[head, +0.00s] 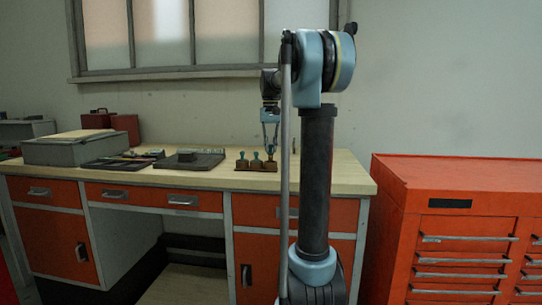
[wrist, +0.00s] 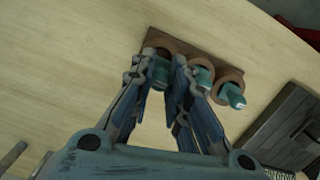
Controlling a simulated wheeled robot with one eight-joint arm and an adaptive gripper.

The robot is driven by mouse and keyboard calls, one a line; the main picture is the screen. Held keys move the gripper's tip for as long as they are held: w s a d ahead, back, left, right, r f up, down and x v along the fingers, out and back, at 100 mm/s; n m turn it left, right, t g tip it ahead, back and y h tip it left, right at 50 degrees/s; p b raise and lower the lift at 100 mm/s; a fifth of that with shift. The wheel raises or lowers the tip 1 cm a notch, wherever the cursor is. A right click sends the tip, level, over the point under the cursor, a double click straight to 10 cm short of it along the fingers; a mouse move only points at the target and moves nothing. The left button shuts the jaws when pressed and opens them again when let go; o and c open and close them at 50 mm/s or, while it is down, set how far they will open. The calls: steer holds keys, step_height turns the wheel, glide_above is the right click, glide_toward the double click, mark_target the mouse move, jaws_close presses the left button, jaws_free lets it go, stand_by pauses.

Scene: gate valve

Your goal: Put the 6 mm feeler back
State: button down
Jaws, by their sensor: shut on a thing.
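A small brown rack (wrist: 182,47) stands on the workbench, with several feelers that have teal handles and copper-coloured rings. In the wrist view, the middle feeler (wrist: 202,76) and the right feeler (wrist: 234,97) are clear of my fingers. My gripper (wrist: 163,62) is shut on the teal handle of the leftmost feeler (wrist: 160,74), whose ring is at the rack's end. In the head view, my gripper (head: 270,143) points down over the right end of the rack (head: 255,168). I cannot read sizes or tell whether the held feeler is fully seated.
A dark plate (head: 187,161) with a block lies left of the rack, also at the wrist view's right edge. A tool tray (head: 122,161) and grey box (head: 68,151) stand further left. A red tool chest (head: 455,181) stands beside the bench.

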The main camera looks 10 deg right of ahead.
mark_target(270, 149)
steer(key=shift+s+f, duration=0.1)
steer(key=shift+f, duration=1.45)
steer(key=shift+f, duration=0.1)
steer(key=c, duration=1.6)
jaws_free()
steer(key=shift+o, duration=0.2)
step_height(270, 149, up, 12)
steer(key=w, duration=0.1)
steer(key=s+f+n+t, duration=0.1)
steer(key=s+f+t, duration=0.2)
steer(key=s+f, duration=3.3)
step_height(270, 149, down, 2)
steer(key=shift+d+f+n, duration=0.1)
steer(key=shift+d+n, duration=0.05)
steer(key=shift+n, duration=0.15)
